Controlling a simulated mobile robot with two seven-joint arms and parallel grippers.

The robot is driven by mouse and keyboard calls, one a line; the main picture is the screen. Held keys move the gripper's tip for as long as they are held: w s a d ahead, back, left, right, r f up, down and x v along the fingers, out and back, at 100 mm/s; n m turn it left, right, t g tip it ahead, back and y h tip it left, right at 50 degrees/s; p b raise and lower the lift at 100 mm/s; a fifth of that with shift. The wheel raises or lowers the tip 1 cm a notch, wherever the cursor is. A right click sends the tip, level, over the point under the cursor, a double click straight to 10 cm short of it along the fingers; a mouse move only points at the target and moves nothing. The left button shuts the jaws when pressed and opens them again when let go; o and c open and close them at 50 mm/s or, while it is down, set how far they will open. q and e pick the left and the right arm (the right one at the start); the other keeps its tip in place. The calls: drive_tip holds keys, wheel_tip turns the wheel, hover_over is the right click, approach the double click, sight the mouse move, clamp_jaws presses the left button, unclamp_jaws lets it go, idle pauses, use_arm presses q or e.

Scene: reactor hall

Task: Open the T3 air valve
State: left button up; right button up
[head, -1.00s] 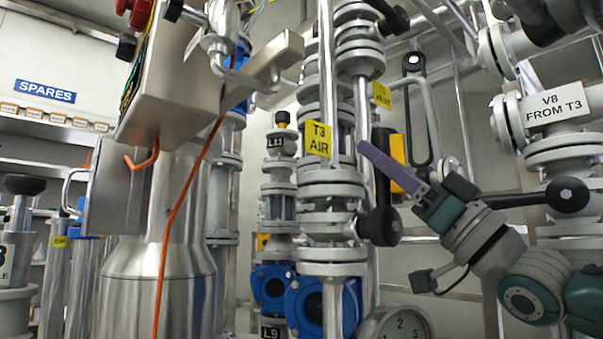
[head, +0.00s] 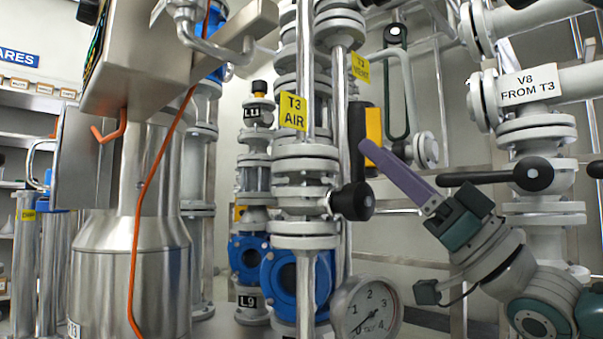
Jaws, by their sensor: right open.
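The T3 air valve (head: 305,197) is a grey flanged valve on a vertical pipe near the middle of the head view. My right gripper (head: 366,147) comes in from the lower right with long purple fingers. My left gripper is not in view.
A round gauge (head: 366,308) sits below the valve. The "V8 FROM T3" valve has a black lever (head: 495,178) close behind my right gripper. A second yellow tag (head: 361,68) hangs behind. A steel vessel (head: 133,280) and an orange cable (head: 147,205) stand left.

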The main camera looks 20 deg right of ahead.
drive_tip(key=v, duration=0.4)
drive_tip(key=shift+s+f, duration=0.1)
drive_tip(key=shift+s, duration=0.05)
